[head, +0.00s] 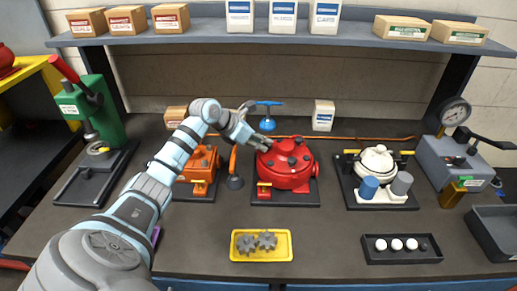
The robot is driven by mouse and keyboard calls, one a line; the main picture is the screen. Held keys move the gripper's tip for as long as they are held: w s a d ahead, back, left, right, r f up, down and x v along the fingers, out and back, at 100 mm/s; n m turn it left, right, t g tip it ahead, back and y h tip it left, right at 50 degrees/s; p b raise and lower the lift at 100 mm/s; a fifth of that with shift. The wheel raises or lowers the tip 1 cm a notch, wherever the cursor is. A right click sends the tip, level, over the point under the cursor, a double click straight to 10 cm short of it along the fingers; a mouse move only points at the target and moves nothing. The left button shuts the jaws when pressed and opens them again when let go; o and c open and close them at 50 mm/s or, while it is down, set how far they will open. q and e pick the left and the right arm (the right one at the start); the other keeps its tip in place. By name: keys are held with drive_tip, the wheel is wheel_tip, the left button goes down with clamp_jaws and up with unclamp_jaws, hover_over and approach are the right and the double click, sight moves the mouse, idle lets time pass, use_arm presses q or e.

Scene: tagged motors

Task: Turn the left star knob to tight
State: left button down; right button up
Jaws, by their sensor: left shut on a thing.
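The red round housing (287,172) sits on a dark base plate right of the middle, with several small dark knobs on its top and rim. My left gripper (267,146) reaches in from the left and is shut at the housing's upper left edge, where the left star knob is. The fingers hide nearly all of that knob, so its angle and tightness cannot be told. My right gripper is not in view.
An orange motor (201,165) stands left of the housing, a blue valve wheel (267,104) behind it. A white pump (377,161) with two cylinders stands right. A yellow tray (240,255) with grey gears lies in front. The shelf (330,36) spans above.

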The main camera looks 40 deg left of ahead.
use_arm(q)
drive_tip(key=m+h+b, duration=0.1)
drive_tip(key=m+g+h+b, duration=0.1)
drive_tip(key=m+h+b, duration=0.1)
drive_tip(key=m, duration=0.1)
drive_tip(key=shift+w+a+f+b, duration=0.2)
drive_tip(key=shift+w+f+b, duration=0.05)
drive_tip(key=shift+w+b, duration=0.1)
drive_tip(key=shift+m+g+h+b, duration=0.5)
drive_tip(key=shift+m+g+b, duration=0.2)
drive_tip(key=shift+m+b, duration=0.15)
drive_tip(key=c, duration=1.7)
unclamp_jaws()
drive_tip(key=shift+o, duration=0.2)
drive_tip(key=shift+w+d, duration=0.2)
drive_tip(key=shift+w, duration=0.05)
drive_tip(key=shift+a+r, duration=0.1)
drive_tip(key=v, duration=1.1)
drive_tip(key=shift+s+r, duration=0.15)
drive_tip(key=shift+r, duration=0.25)
drive_tip(key=shift+o, duration=0.3)
drive_tip(key=shift+a, duration=0.1)
